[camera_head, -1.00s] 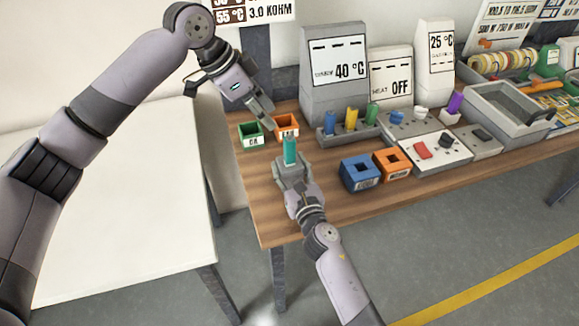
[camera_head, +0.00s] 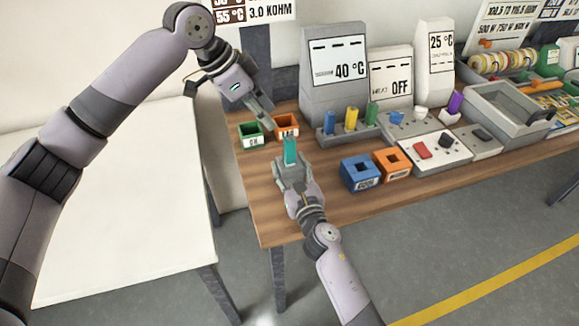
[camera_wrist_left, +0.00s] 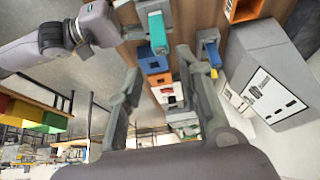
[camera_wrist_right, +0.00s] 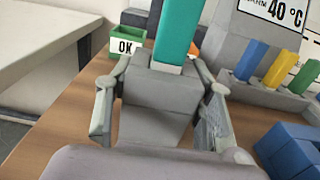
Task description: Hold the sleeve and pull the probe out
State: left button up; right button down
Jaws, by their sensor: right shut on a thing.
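An upright teal piece (camera_head: 290,151) stands up from my right gripper (camera_head: 292,176) above the near left of the wooden table. In the right wrist view the teal piece (camera_wrist_right: 176,30) has a pale part at its lower end, above a grey block (camera_wrist_right: 160,88) between the fingers. I cannot tell which part is the sleeve and which the probe. My right gripper is shut on this piece. My left gripper (camera_head: 262,108) is higher and behind it, apart from it. In the left wrist view its fingers (camera_wrist_left: 157,85) are spread and empty, with the teal piece (camera_wrist_left: 157,33) beyond them.
A green bin (camera_head: 249,134) and an orange bin (camera_head: 287,123) stand behind the held piece. Blue (camera_head: 359,173) and orange (camera_head: 392,163) square holders stand to its right. A rack (camera_head: 348,131) holds blue, yellow and green pieces below a 40 °C display (camera_head: 336,66). The table's left front is clear.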

aim_at(290, 151)
dwell(0.3)
pick_arm(q)
jog(key=shift+o, duration=1.3)
jog(key=shift+w+d+f, duration=0.1)
jog(key=shift+w+d, duration=0.1)
jog(key=shift+d, duration=0.1)
jog(key=d+y, duration=0.1)
jog(key=w+d+g+y, duration=0.1)
jog(key=d+f+y, duration=0.1)
jog(key=d, duration=0.1)
jog(key=shift+w+y, duration=0.3)
jog(key=shift+y, duration=0.1)
jog(key=shift+s+d+g+y, duration=0.1)
jog(key=shift+d+g+y, duration=0.35)
jog(key=shift+y, duration=0.45)
notch_tip(290, 151, down, 12)
jog(key=shift+r, duration=0.1)
jog(key=shift+c, duration=0.6)
